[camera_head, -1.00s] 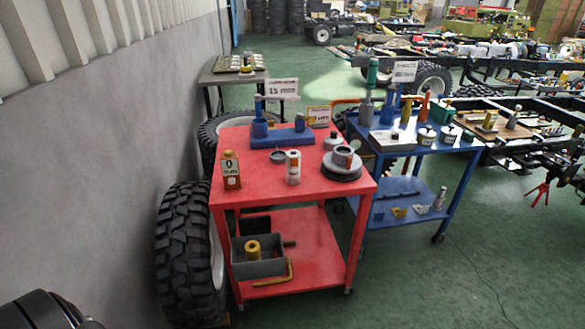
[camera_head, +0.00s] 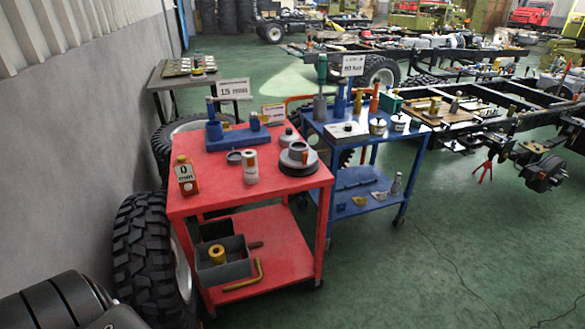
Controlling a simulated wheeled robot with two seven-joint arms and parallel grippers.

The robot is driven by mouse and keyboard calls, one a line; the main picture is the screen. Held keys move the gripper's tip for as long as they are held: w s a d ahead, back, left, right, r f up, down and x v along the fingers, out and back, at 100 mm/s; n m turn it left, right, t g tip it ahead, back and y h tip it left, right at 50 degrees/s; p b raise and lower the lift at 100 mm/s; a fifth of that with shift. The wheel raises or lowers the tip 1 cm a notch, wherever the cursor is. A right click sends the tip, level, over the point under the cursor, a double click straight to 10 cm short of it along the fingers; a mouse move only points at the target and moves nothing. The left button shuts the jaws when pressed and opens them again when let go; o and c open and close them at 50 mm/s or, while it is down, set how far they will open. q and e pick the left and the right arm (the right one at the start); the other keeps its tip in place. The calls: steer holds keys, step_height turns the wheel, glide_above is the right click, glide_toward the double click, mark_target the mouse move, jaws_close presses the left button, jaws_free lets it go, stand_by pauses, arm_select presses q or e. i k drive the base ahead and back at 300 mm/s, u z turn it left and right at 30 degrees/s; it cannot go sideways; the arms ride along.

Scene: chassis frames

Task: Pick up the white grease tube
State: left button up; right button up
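A white tube with an orange-brown band (camera_head: 250,168) stands upright on the top of the red cart (camera_head: 213,205), near its middle; it looks like the white grease tube. Nothing touches it from my side. A black part of my own body shows at the lower left corner, well short of the cart. Neither of my grippers is in view.
Around the tube are an orange-brown bottle (camera_head: 186,176), a blue fixture (camera_head: 238,137) and a grey stacked disc part (camera_head: 298,158). A blue cart (camera_head: 366,205) stands behind right. A large tyre (camera_head: 143,255) stands left by the wall. Floor at right is clear.

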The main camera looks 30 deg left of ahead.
mark_target(249, 156)
steer(key=z, duration=0.25)
steer(key=i, duration=2.95)
steer(key=u, duration=2.85)
